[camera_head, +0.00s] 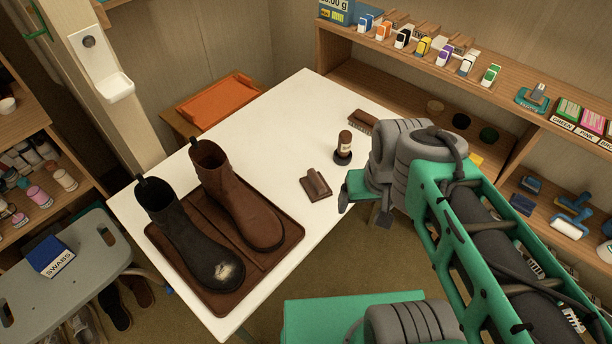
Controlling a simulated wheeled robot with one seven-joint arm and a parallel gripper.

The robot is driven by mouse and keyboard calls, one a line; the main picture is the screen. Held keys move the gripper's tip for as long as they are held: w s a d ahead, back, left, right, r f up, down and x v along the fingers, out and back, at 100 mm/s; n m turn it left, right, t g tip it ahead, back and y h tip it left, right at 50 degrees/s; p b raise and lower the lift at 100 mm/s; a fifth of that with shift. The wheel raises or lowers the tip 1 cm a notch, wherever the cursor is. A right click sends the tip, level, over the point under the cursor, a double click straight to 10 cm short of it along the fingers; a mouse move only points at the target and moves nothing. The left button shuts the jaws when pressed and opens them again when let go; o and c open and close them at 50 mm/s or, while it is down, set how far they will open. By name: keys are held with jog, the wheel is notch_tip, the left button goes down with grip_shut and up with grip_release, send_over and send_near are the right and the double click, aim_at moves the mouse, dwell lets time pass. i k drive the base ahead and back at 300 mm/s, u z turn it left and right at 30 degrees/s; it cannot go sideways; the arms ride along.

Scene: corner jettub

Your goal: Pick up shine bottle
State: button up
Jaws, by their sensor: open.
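The shine bottle (344,146) looks like a small dark brown bottle with a brown cap and a pale label. It stands upright on the white table (308,100), near the table's right edge. My gripper (348,194) is at the right, beyond the table's right edge and a little nearer to the camera than the bottle. Its jaws are open, and I see nothing between them. It is apart from the bottle. My arm hides part of the gripper and its far finger.
A dark brown brush or block (315,184) lies in front of the bottle, and a wooden brush (362,121) lies behind it. A brown tray (200,295) holds a black boot (180,235) and a brown boot (235,195). Shelves (335,75) line the back right.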

aim_at(346, 136)
jog(key=z, duration=1)
jog(key=i, duration=0.55)
jog(key=u, duration=3.4)
